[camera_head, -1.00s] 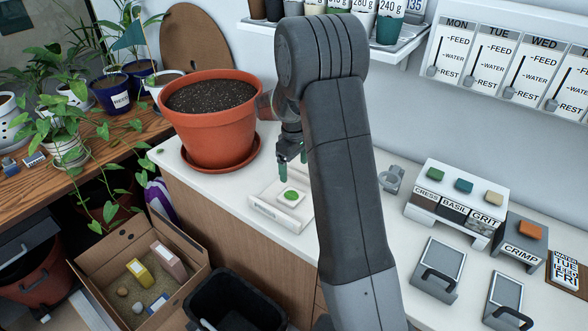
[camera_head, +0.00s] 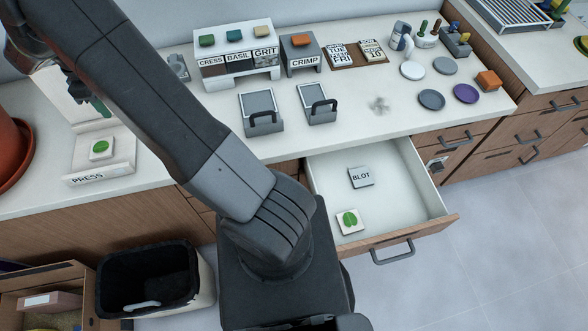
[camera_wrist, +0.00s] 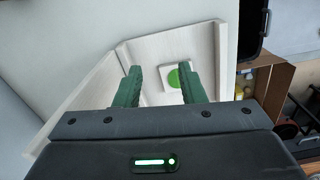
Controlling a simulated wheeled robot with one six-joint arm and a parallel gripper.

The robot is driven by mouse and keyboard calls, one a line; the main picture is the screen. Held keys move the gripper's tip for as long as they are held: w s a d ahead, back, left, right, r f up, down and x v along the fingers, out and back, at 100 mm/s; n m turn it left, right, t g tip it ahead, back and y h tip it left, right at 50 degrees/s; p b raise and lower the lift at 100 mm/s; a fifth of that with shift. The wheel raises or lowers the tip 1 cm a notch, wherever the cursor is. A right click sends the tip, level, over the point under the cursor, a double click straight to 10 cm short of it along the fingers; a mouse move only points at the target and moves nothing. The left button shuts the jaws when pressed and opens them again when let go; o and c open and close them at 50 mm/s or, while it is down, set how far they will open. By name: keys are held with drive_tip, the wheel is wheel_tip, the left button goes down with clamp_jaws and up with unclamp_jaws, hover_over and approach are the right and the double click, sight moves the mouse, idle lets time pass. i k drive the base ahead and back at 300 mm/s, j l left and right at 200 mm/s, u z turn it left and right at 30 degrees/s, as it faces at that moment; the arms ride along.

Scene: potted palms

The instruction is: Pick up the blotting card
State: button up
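A white card marked BLOT (camera_head: 361,177) lies flat in the open drawer (camera_head: 413,180) in the head view. A white card with a green leaf (camera_head: 350,221) lies nearer the drawer's front. Another white card with a green round mark (camera_head: 102,148) sits on the white press (camera_head: 122,172) at the left; it also shows in the wrist view (camera_wrist: 166,77). My gripper (camera_head: 100,106) hangs above and behind that card, partly hidden by my arm. In the wrist view my gripper (camera_wrist: 161,88) has green fingers apart with nothing held; the press card shows beyond them.
Two grey trays with black handles (camera_head: 260,112) (camera_head: 318,103) stand on the counter above the drawer. A crimp block (camera_head: 303,56) and a labelled dispenser (camera_head: 238,66) stand behind.

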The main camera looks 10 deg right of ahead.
sight(361, 178)
drive_tip(key=l+z, duration=0.1)
drive_tip(key=z, duration=0.35)
drive_tip(key=l+z, duration=0.1)
drive_tip(key=z, duration=0.75)
drive_tip(key=i+l+u, duration=0.25)
drive_tip(key=i+l, duration=0.05)
drive_tip(key=l, duration=0.05)
